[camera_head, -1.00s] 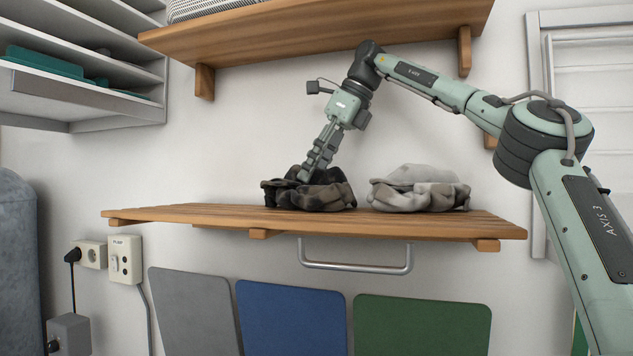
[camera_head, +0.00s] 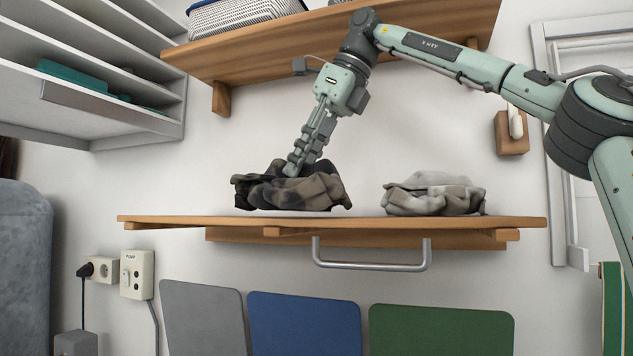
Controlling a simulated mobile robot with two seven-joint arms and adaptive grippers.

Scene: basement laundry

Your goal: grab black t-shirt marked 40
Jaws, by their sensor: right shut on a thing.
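A dark, crumpled garment (camera_head: 300,190), black with brownish-grey patches, is at the left part of the wooden wall shelf (camera_head: 220,222). No marking 40 can be read on it. My right gripper (camera_head: 294,168) reaches down from above and is shut on the garment's upper part; its fingertips are partly hidden in the folds. I cannot tell whether the cloth is fully clear of the shelf. A light grey crumpled garment (camera_head: 433,194) lies on the shelf to the right, apart from the dark one. My left gripper is not in view.
White shelving (camera_head: 110,105) stands at the left. A metal rail (camera_head: 370,266) is below the lower shelf. The lower shelf is bare at its left end.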

